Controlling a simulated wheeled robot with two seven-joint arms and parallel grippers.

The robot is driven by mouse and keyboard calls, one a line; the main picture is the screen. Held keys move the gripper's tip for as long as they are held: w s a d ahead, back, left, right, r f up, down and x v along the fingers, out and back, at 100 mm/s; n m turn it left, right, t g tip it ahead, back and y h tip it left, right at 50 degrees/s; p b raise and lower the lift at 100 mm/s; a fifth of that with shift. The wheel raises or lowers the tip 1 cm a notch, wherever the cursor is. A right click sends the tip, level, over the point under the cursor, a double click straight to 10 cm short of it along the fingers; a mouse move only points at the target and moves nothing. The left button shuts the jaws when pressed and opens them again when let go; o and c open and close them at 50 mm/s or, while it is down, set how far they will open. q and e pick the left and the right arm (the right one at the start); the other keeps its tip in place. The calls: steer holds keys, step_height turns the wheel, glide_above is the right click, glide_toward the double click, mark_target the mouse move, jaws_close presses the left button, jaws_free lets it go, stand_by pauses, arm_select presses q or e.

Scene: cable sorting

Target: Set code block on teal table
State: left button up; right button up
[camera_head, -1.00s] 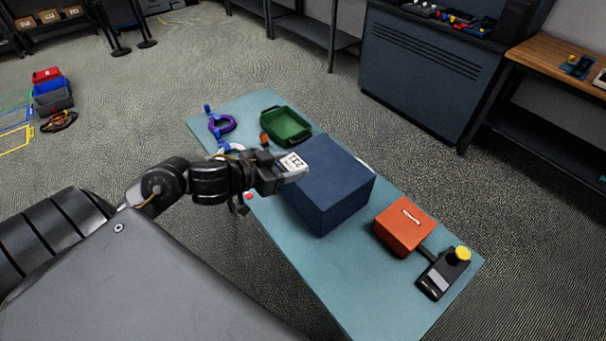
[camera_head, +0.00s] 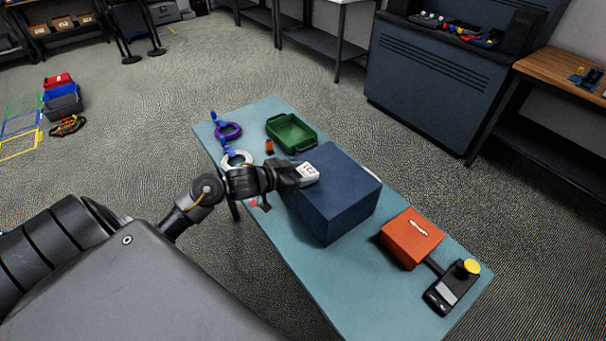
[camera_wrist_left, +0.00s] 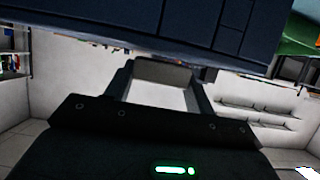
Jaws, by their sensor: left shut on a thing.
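The code block is a small white block (camera_head: 309,172) with dark markings on its upper face. My left gripper (camera_head: 299,176) is shut on it, at the left upper edge of a dark blue box (camera_head: 335,211). I cannot tell whether the block touches the box. In the left wrist view the white block (camera_wrist_left: 160,92) sits between the two fingers. The teal table (camera_head: 375,295) lies under the box, with bare top in front of and around it. My right gripper is not in view.
On the table are a green tray (camera_head: 292,133), a purple ring (camera_head: 229,131), a white ring (camera_head: 238,158), an orange box (camera_head: 411,238) and a black device with a yellow button (camera_head: 469,267). Bare teal surface lies at the front edge.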

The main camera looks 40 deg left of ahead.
arm_select(q)
steer(key=shift+f, duration=0.25)
steer(key=shift+f, duration=0.15)
steer(key=o, duration=1)
